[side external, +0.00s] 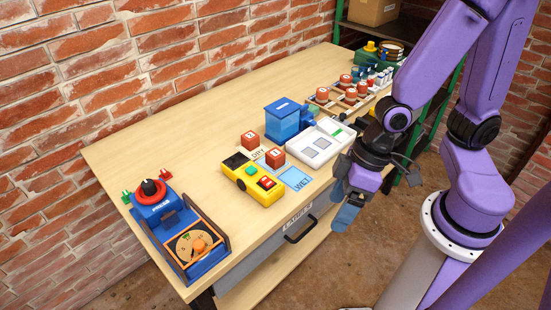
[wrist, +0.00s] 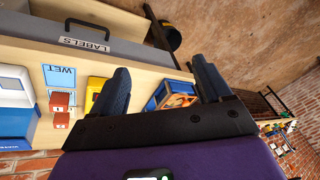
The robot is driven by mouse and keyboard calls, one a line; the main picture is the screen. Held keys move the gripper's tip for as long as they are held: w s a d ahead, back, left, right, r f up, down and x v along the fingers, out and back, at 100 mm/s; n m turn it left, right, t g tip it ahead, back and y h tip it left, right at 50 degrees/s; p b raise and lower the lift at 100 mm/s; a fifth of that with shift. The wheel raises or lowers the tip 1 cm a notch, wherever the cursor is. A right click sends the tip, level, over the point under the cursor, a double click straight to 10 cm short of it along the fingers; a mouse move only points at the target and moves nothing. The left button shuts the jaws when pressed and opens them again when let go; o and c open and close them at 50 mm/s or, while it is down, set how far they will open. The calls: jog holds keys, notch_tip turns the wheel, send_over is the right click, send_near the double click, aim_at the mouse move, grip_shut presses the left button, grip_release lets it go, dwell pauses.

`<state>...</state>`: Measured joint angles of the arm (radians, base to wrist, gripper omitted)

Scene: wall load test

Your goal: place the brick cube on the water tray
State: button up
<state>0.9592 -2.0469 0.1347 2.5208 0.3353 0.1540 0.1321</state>
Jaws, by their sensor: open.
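A red brick cube (side external: 275,158) sits near the blue-edged WET mat (side external: 297,179), behind the yellow button box. A second red brick cube (side external: 250,140) stands behind it by the DRY label. Both cubes (wrist: 60,99) also show at the left of the wrist view. The white tray (side external: 342,149) with grey squares lies beside the blue water tank (side external: 282,122); I cannot tell which is the water tray. My gripper (side external: 345,209) is open and empty, off the table's front edge, right of the mat. Its fingers (wrist: 161,66) stand apart in the wrist view.
The yellow button box (side external: 253,180) stands left of the mat. A blue dial device (side external: 175,225) is at the table's near left end. A drawer marked LABELS (wrist: 100,52) is under the front edge.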

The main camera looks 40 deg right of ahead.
jog(key=w+f+m+t, duration=0.3)
jog(key=w+f+m, duration=0.1)
jog(key=w+f, duration=0.1)
jog(key=m+t+h, duration=0.4)
jog(key=t+h, duration=0.1)
jog(key=t, duration=0.4)
send_near(274, 152)
jog(key=shift+x, duration=3.6)
jog(key=shift+f, duration=0.15)
jog(key=shift+c, duration=0.3)
jog(key=c, duration=1.3)
